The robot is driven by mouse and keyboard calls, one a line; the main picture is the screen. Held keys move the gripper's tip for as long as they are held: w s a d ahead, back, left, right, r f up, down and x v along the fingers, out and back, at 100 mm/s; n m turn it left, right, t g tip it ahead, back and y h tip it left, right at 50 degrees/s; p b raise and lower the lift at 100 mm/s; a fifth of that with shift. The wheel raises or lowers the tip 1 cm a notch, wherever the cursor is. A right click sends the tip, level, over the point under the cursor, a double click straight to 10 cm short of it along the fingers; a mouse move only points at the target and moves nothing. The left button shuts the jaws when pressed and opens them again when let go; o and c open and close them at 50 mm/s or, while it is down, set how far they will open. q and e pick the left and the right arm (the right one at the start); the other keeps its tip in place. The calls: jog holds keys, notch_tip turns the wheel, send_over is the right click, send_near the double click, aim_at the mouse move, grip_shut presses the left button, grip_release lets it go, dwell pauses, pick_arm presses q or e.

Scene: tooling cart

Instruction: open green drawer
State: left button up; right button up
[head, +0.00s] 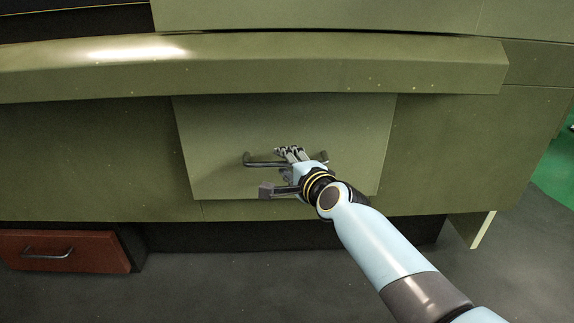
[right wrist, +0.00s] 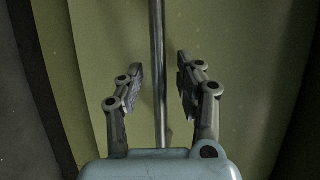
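The green drawer (head: 225,120) is a flat panel in the green cart front, below a protruding ledge. It looks about flush with the cart front. Its dark bar handle (head: 262,164) runs sideways across the panel, partly hidden by my gripper. My right gripper (head: 288,151) is at the handle's middle. In the right wrist view, the handle (right wrist: 157,45) runs upright between the two fingers of my right gripper (right wrist: 158,80). The fingers are apart, with a gap on each side of the bar. My left gripper is not in view.
A green ledge (head: 300,72) juts out above the drawer across most of the cart. A red drawer (head: 92,251) with a metal handle is at the lower left. Grey floor (head: 250,270) below the cart is clear.

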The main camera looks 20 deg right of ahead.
grip_shut()
jog(key=shift+s+f, duration=0.1)
dwell(0.4)
